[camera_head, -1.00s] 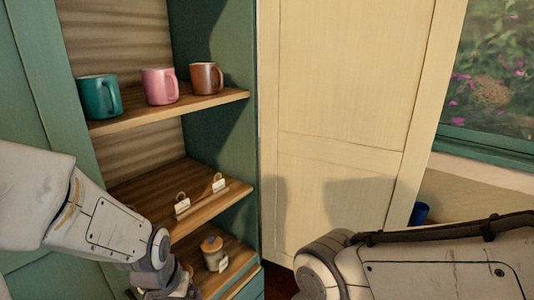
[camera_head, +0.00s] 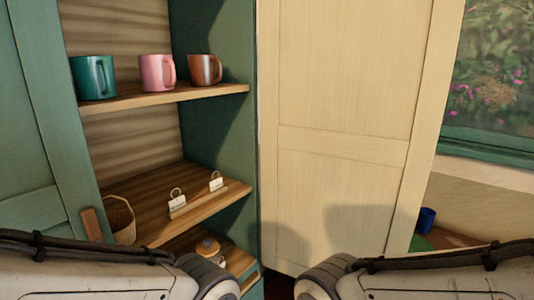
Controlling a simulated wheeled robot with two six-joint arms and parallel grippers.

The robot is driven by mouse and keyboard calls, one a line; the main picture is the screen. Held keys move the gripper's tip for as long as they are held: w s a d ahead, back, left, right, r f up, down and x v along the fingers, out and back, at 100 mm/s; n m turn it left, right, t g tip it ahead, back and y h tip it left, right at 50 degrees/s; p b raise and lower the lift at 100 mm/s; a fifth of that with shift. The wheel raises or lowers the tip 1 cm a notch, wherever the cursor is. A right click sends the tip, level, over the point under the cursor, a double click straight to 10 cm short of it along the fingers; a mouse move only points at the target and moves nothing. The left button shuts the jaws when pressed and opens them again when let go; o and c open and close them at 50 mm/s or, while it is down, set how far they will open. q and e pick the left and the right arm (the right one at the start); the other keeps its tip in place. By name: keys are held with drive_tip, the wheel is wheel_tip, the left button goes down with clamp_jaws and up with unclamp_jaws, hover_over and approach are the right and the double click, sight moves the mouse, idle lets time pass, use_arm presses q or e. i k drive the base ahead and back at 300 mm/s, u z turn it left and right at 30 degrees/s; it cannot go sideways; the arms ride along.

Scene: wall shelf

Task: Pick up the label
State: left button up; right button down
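Two small white labels with ring tops stand at the front edge of the middle shelf (camera_head: 150,187). The left label (camera_head: 177,204) and the right label (camera_head: 215,184) sit a little apart. A jar with an orange-brown lid (camera_head: 208,247) stands on the lower shelf, partly hidden by my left arm; a bit of white that may be another label shows by it. Both my arms come in along the bottom of the view. Neither gripper's fingers are in view, so I cannot see what they hold.
Green (camera_head: 95,78), pink (camera_head: 156,72) and brown (camera_head: 205,69) mugs stand on the upper shelf. A wicker basket (camera_head: 121,222) is at the left of the middle shelf. A cream door panel (camera_head: 340,120) stands at right. A blue cup (camera_head: 426,219) is beyond it.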

sight(216, 185)
drive_tip(key=u, duration=1.35)
drive_tip(key=k, duration=1.55)
drive_tip(key=z, duration=0.65)
drive_tip(key=i, duration=1)
drive_tip(key=u, duration=0.05)
